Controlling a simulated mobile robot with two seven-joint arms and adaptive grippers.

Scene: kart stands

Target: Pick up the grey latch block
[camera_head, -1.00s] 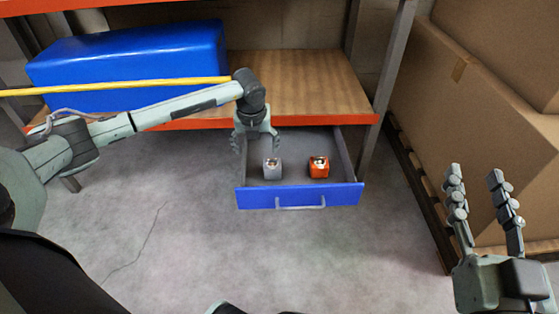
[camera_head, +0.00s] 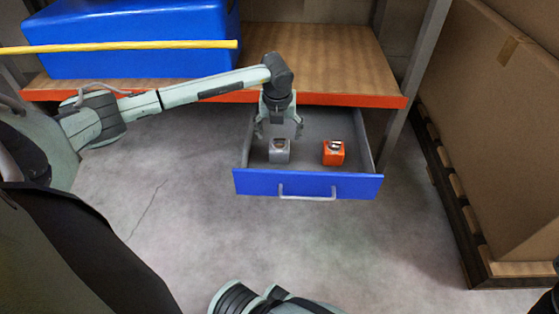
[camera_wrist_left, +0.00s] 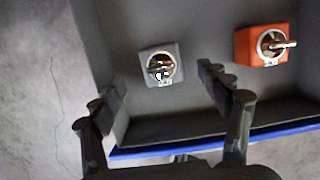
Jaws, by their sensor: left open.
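The grey latch block (camera_head: 279,151) sits in the open blue-fronted drawer (camera_head: 310,184), on its left side. It also shows in the left wrist view (camera_wrist_left: 161,65), with a round latch fitting on top. An orange block (camera_head: 333,153) of similar shape sits to its right and shows in the left wrist view (camera_wrist_left: 263,45). My left gripper (camera_head: 279,130) is open and empty above the grey block. In the left wrist view its fingers (camera_wrist_left: 162,82) are spread, with the block between and just beyond the tips.
A wooden shelf with an orange front edge (camera_head: 350,99) lies over the drawer's back. A blue case (camera_head: 130,40) stands on it, with a yellow bar (camera_head: 120,47) in front. Large cardboard boxes (camera_head: 500,130) stand on a pallet at right. The floor in front is clear.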

